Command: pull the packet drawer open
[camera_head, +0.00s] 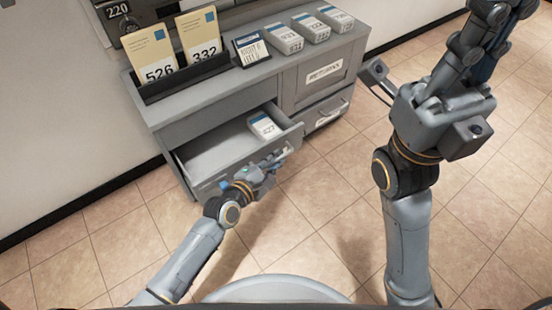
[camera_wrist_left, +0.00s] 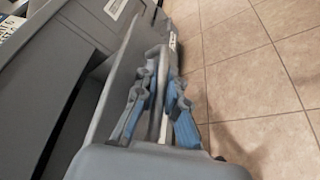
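The packet drawer (camera_head: 226,137) of the grey cabinet is pulled out, its inside in view. A white packet with a blue band (camera_head: 263,125) lies in its right part. My left gripper (camera_head: 277,158) is at the drawer's front. In the left wrist view its two blue-padded fingers (camera_wrist_left: 160,88) lie on either side of the pale handle bar (camera_wrist_left: 165,62) and look closed on it. The gripper hides part of the drawer front. My right gripper (camera_head: 488,40) is raised at the upper right, away from the cabinet; its tips are partly cut off.
The cabinet top holds a dark rack (camera_head: 185,76) with envelopes 526 and 332, a small sign (camera_head: 251,50) and several boxed packets (camera_head: 311,28). A closed drawer (camera_head: 326,113) sits to the right under a labelled door (camera_head: 323,73). The tiled floor (camera_head: 310,210) in front is clear.

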